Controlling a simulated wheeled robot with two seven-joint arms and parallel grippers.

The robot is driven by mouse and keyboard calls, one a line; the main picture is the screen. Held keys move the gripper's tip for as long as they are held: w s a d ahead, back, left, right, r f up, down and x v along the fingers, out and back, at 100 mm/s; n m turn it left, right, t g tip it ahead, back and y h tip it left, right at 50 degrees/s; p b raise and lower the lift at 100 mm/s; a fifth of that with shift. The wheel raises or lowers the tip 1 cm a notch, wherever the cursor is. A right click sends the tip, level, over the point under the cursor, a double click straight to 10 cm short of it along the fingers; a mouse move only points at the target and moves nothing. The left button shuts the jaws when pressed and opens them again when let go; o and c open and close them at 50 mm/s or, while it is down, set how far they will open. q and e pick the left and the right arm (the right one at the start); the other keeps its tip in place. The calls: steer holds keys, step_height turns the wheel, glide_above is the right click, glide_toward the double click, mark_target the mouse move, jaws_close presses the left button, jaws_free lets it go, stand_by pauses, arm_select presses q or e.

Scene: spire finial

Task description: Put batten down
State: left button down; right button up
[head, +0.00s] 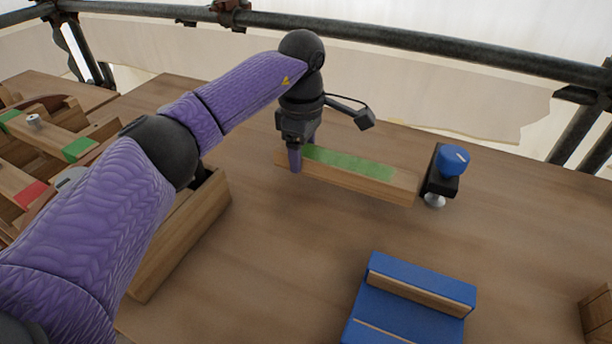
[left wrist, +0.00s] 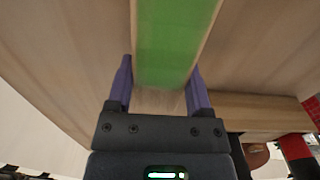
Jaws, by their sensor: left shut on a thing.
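The batten (head: 400,184) is a long pale wooden bar with a green strip on its top face. In the head view it lies level at the back middle of the table, on or very close to the tabletop; I cannot tell which. My left gripper (head: 297,158) points down and is shut on the batten near its left end. In the left wrist view the green strip (left wrist: 175,45) runs between the two purple fingers of my left gripper (left wrist: 160,92). My right gripper is in neither view.
A black clamp with a blue knob (head: 453,158) stands just beyond the batten's right end. A blue block with wooden strips (head: 378,308) sits in front. A wooden trough (head: 190,240) and wooden parts with green and red patches (head: 78,149) are at left.

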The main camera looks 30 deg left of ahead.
arm_select(q)
step_height(320, 180, down, 4)
steer(key=shift+f+b, duration=0.1)
steer(key=shift+b, duration=0.6)
steer(key=shift+r, duration=0.25)
steer(key=shift+f, duration=0.1)
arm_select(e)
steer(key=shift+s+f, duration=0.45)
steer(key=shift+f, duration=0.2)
arm_select(q)
jaws_free()
step_height(320, 180, up, 12)
steer(key=p, duration=0.5)
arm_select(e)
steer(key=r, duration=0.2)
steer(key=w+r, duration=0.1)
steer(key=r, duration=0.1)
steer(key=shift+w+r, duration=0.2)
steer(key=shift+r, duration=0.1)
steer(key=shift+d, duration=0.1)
arm_select(q)
steer(key=shift+s, duration=0.1)
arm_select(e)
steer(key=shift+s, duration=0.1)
